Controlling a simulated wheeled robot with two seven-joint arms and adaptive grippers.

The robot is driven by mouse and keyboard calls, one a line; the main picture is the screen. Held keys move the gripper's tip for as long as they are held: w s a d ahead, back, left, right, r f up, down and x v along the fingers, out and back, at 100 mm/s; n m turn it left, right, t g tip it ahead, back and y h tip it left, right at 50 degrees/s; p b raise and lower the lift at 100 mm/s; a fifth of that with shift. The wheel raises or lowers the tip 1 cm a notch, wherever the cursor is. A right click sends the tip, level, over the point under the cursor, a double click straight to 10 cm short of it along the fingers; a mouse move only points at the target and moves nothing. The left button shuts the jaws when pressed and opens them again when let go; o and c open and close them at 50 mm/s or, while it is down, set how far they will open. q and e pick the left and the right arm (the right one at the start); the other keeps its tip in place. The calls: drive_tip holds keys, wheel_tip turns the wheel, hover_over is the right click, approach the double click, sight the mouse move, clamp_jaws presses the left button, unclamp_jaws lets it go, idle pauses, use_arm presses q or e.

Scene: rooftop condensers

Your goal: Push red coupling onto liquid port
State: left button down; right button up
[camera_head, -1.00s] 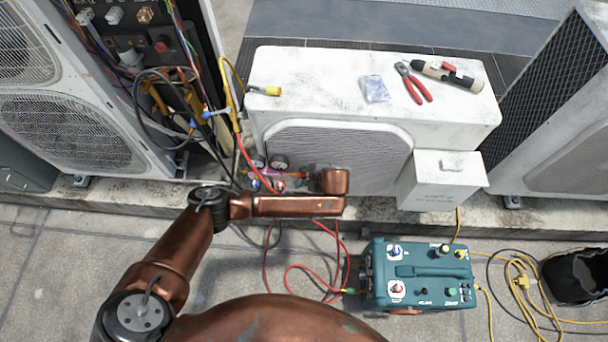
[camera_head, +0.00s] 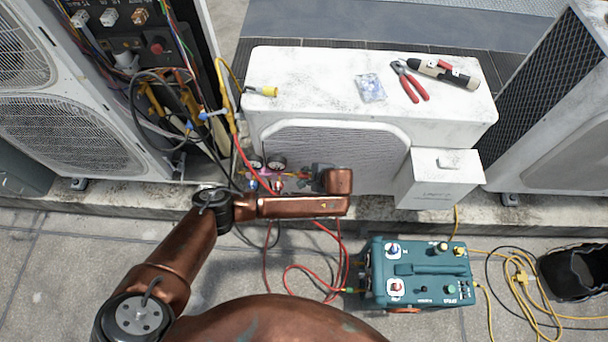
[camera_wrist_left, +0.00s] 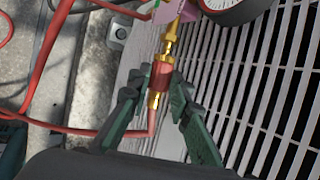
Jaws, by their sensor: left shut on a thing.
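My left gripper (camera_head: 300,179) is in front of the small white condenser's grille, by the gauge manifold (camera_head: 262,178). In the left wrist view its green fingers (camera_wrist_left: 158,98) are shut on the red coupling (camera_wrist_left: 161,76), at the end of a red hose. The coupling is in line with a brass fitting (camera_wrist_left: 171,38) beneath the pink manifold body (camera_wrist_left: 166,10). The brass meets the coupling's upper end in the picture; I cannot tell whether it is seated, nor which fitting is the liquid port. The coupling is too small to make out in the head view. My right gripper is out of view.
A teal machine (camera_head: 420,275) with hoses stands on the paving. Red pliers (camera_head: 410,82), a torch-like tool (camera_head: 444,73) and a plastic bag (camera_head: 370,88) lie on the condenser (camera_head: 320,65). Cables hang from an open unit (camera_head: 130,60) at left. A black bag (camera_head: 575,272) is at right.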

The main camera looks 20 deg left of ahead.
use_arm(q)
drive_tip(key=shift+w+d, duration=0.2)
drive_tip(key=shift+d, duration=0.5)
drive_tip(key=shift+w+d, duration=0.2)
drive_tip(key=shift+d, duration=0.45)
drive_tip(key=shift+d, duration=0.1)
drive_tip(key=c, duration=2.4)
unclamp_jaws()
clamp_jaws()
drive_tip(key=shift+r, duration=0.15)
